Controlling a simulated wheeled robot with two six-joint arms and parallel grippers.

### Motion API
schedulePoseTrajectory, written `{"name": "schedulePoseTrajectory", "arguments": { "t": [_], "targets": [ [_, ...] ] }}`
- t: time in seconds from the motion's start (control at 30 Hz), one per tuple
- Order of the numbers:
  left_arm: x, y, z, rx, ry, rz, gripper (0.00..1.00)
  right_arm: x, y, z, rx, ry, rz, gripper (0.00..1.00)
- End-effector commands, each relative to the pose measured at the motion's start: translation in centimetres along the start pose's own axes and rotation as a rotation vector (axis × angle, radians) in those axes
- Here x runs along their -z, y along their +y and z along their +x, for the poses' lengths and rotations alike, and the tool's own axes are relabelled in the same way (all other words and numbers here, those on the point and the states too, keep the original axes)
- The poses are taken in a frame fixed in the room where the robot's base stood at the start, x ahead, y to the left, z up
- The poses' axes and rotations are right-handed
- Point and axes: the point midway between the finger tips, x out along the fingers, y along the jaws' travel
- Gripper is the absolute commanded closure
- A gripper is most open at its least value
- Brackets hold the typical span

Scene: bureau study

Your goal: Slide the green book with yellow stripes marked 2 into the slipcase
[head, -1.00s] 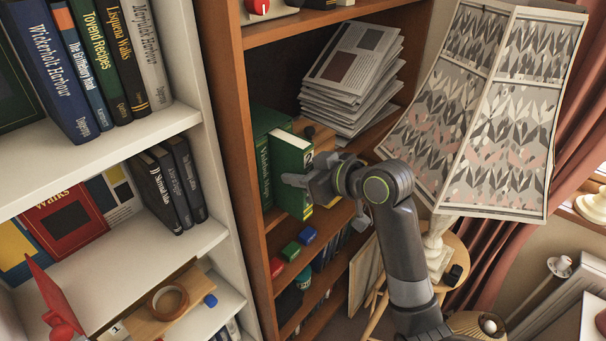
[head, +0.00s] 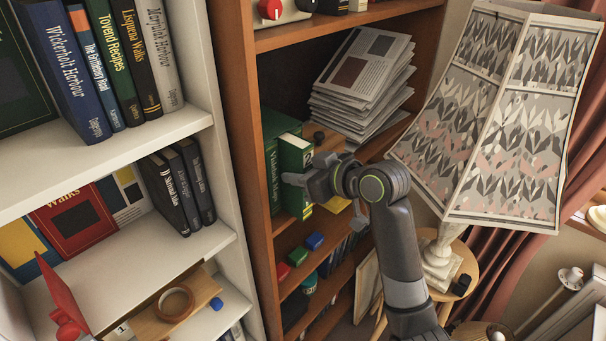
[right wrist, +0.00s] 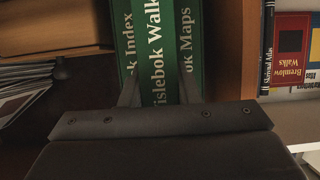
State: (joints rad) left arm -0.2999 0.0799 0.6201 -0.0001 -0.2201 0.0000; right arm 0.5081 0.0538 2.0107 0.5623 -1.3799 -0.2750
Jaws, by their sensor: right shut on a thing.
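The Maps spine also shows in the head view (head: 273,180). I cannot clearly tell the slipcase walls from the green volumes. My left gripper is out of view.
A stack of papers (head: 360,80) lies right of the green books, near my gripper. A patterned lampshade (head: 490,120) stands close right of my arm. Small red (head: 282,271) and blue (head: 314,241) blocks sit on the shelf below. A white bookcase (head: 225,130) is at left.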

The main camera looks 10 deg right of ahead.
Motion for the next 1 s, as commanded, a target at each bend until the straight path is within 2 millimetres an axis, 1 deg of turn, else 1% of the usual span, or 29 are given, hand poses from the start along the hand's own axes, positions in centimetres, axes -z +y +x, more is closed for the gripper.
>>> {"name": "schedulePoseTrajectory", "arguments": {
  "t": [0.17,0.67,1.0],
  "targets": [
    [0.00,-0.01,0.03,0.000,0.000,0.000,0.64,0.36,-0.08,0.31,0.001,0.006,-0.002,1.00],
    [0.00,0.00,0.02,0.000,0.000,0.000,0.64,0.38,-0.06,0.40,0.001,0.005,-0.002,1.00],
    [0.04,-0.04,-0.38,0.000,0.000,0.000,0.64,0.52,-0.05,0.69,0.001,0.004,-0.002,1.00]
  ]
}}
